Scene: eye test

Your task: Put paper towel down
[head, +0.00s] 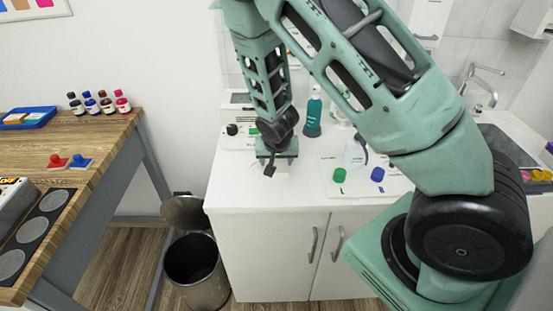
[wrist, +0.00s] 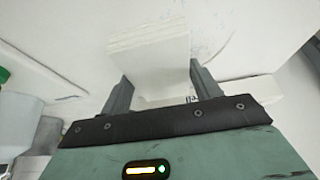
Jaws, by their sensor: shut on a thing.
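My gripper (wrist: 162,84) is shut on the paper towel (wrist: 150,54), a white, layered, folded stack between its two fingers in the wrist view. In the head view, my gripper (head: 277,162) points down over the left part of the white counter (head: 303,195). Only a small pale bit of the paper towel shows under it there. I cannot tell whether the towel touches the counter.
A teal bottle (head: 313,112) stands right of my gripper. A white device (head: 236,130) is behind left. An open bin (head: 199,272) stands on the floor left of the counter.

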